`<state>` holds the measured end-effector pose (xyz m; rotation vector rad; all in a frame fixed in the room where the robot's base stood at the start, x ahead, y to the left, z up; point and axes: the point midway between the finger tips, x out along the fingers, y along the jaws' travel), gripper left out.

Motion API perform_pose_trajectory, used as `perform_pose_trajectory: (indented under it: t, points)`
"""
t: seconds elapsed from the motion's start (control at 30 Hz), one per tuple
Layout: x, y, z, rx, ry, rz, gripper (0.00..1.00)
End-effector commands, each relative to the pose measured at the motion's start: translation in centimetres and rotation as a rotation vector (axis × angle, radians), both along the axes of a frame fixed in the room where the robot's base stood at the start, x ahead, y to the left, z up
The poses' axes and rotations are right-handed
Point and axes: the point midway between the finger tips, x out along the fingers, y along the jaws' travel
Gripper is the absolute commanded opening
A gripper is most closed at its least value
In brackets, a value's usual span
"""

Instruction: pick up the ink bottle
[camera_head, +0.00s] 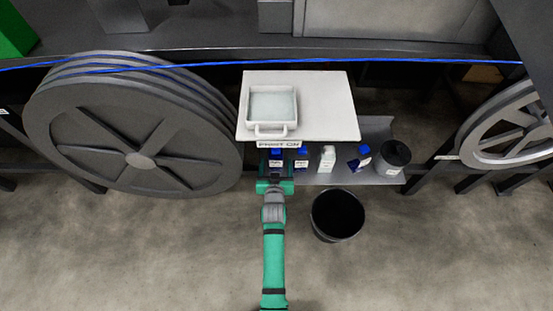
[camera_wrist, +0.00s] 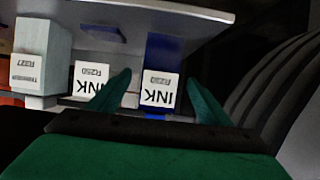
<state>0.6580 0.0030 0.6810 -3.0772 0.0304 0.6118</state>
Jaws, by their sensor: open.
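A blue-capped ink bottle (camera_head: 276,161) with a white label stands on the grey shelf, leftmost in the row. In the wrist view this ink bottle (camera_wrist: 160,90) shows upside down, its label reading "INK", between the two green fingers. My gripper (camera_head: 275,178) is open just in front of it; in the wrist view my gripper (camera_wrist: 160,76) has a finger on each side of the bottle. I cannot tell whether either finger touches it. A second ink bottle (camera_wrist: 91,77) stands beside it, close to one finger; in the head view it is the second bottle (camera_head: 302,159).
A white thinner container (camera_head: 327,158), a tilted blue-capped bottle (camera_head: 361,158) and a dark can (camera_head: 393,160) stand further right. A white board (camera_head: 330,95) with a tray (camera_head: 272,106) overhangs the bottles. A black bin (camera_head: 338,215) stands on the floor. A large reel (camera_head: 140,130) is left.

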Motion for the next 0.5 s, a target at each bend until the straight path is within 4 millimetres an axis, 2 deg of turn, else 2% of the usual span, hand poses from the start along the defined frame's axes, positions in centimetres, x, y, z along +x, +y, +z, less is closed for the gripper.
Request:
perform_pose_trajectory:
  t: [0.2, 0.5]
  points:
    - [2.8, -0.1, -1.2, 0.0, -0.001, 0.0, 0.72]
    - [3.5, -0.1, -1.5, 0.0, 0.0, 0.0, 0.72]
